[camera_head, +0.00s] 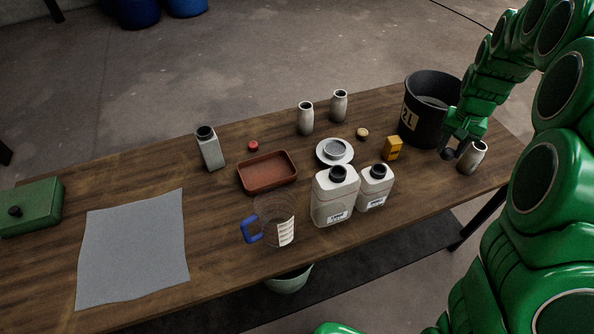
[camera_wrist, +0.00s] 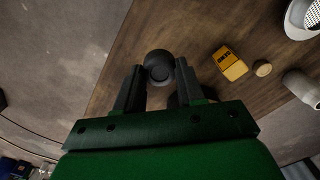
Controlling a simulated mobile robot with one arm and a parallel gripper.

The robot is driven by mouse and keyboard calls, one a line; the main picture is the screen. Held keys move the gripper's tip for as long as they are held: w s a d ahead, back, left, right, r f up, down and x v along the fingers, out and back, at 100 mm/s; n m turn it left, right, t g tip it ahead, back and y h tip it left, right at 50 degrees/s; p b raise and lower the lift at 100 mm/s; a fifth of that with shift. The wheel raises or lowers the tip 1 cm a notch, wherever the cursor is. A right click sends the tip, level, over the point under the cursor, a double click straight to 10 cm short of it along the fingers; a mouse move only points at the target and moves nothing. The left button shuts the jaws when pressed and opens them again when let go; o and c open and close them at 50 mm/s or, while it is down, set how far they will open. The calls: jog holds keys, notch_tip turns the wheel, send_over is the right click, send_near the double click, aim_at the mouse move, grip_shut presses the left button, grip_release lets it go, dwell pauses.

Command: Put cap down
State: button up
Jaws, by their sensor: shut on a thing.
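My gripper (camera_head: 455,146) is at the right end of the table, between the black bucket and a small pale bottle (camera_head: 472,159). It is shut on a dark round cap (camera_wrist: 158,67), which sits between the fingertips in the wrist view. In the head view the cap (camera_head: 447,154) shows as a dark bit under the fingers. It seems to be above the wooden table (camera_head: 225,200); I cannot tell how high. The fingers partly hide it.
The black bucket (camera_head: 412,132) stands close behind my gripper. A yellow box (camera_head: 392,148) and a beige cap (camera_head: 362,133) lie to the left. Two white jugs (camera_head: 334,203) (camera_head: 375,193) stand nearer the front edge. Some bare wood lies between box and gripper.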

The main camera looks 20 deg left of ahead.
jog(key=s+a+m, duration=0.1)
jog(key=s+a, duration=0.2)
jog(key=a, duration=0.8)
jog(key=s+a+m, duration=0.1)
jog(key=s+a, duration=0.3)
jog(key=a, duration=0.7)
jog(key=s+a+m, duration=0.1)
jog(key=s+a, duration=0.2)
jog(key=a, duration=0.9)
jog(key=shift+d+f, duration=0.2)
jog(key=shift+f, duration=3.9)
jog(key=shift+d+f, duration=0.15)
jog(key=shift+f, duration=3.95)
jog(key=shift+f, duration=0.15)
jog(key=o, duration=1)
jog(key=shift+o, duration=0.2)
notch_tip(320, 180, up, 12)
jog(key=shift+f, duration=0.25)
jog(key=shift+o, duration=0.5)
jog(key=shift+r, duration=0.45)
